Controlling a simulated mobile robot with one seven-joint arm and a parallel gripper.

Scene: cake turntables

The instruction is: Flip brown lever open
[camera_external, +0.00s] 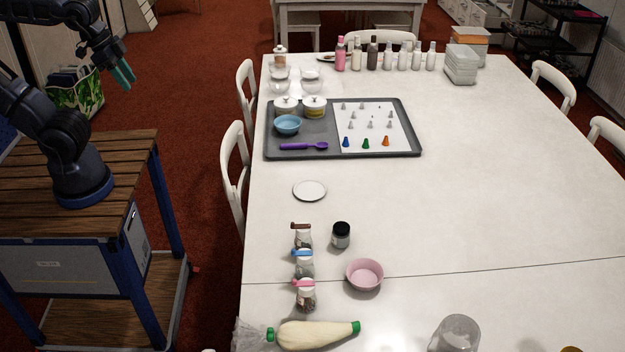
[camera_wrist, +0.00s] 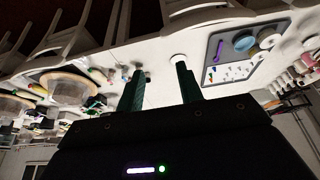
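The brown lever (camera_external: 301,226) lies across the top of a small glass jar (camera_external: 304,239) with dark contents, on the near left part of the white table. It looks roughly level, as do the levers on the two jars in front of it. My gripper (camera_external: 123,75) is at the upper left, above the floor and left of the table, far from the jars. In the wrist view its two green fingers (camera_wrist: 158,75) stand apart with nothing between them. The table shows at an angle there, and I cannot pick out the brown lever in that view.
Jars with a blue lever (camera_external: 302,252) and a pink lever (camera_external: 304,283) stand close in front. A black-lidded jar (camera_external: 341,236) and a pink bowl (camera_external: 365,275) stand to the right, a piping bag (camera_external: 315,335) nearer. A chair (camera_external: 235,175) stands at the table's left edge.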

